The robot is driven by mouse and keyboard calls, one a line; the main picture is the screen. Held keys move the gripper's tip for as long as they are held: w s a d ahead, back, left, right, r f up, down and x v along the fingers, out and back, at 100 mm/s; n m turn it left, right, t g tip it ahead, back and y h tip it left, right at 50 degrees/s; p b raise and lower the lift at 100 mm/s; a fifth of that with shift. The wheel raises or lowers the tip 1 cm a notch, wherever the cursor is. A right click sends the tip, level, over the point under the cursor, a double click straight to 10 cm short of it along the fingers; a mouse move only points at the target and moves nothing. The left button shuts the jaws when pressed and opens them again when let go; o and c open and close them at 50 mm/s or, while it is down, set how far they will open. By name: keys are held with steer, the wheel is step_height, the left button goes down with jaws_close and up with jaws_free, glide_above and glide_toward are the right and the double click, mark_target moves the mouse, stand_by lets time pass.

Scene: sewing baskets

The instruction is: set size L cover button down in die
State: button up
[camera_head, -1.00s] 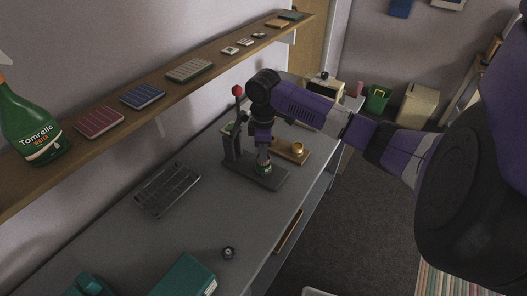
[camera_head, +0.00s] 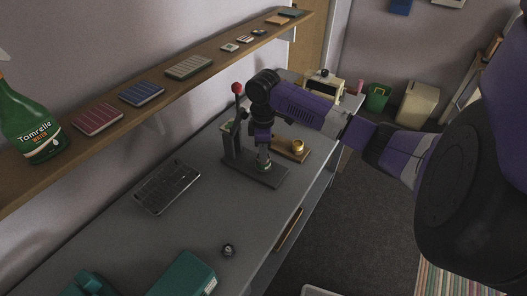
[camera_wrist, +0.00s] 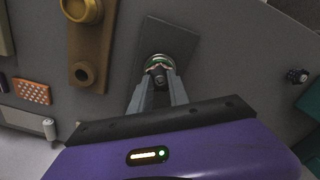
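The press (camera_head: 230,145) with a red-knobbed lever stands on the grey bench. Its dark base plate (camera_head: 275,179) carries a green-ringed die, which shows in the wrist view (camera_wrist: 158,60). My gripper (camera_head: 263,160) points straight down over the die. In the wrist view my gripper (camera_wrist: 159,70) has its two grey fingers on either side of a small round thing with a pale rim, right at the die. The cover button cannot be told apart from the die there, and whether the fingers press on it is unclear.
A wooden block with a brass cup (camera_head: 297,147) stands just behind the press. A dark gridded tray (camera_head: 167,187) lies to the left. A small dark knob-like part (camera_head: 228,250) and a teal box (camera_head: 185,275) are nearer. The wall shelf (camera_head: 170,97) runs above the bench.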

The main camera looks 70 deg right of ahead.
steer(key=shift+o, duration=1.3)
steer(key=shift+r, duration=0.15)
step_height(320, 180, up, 8)
steer(key=shift+f+b, duration=0.2)
steer(key=shift+b, duration=0.25)
steer(key=shift+s, duration=0.15)
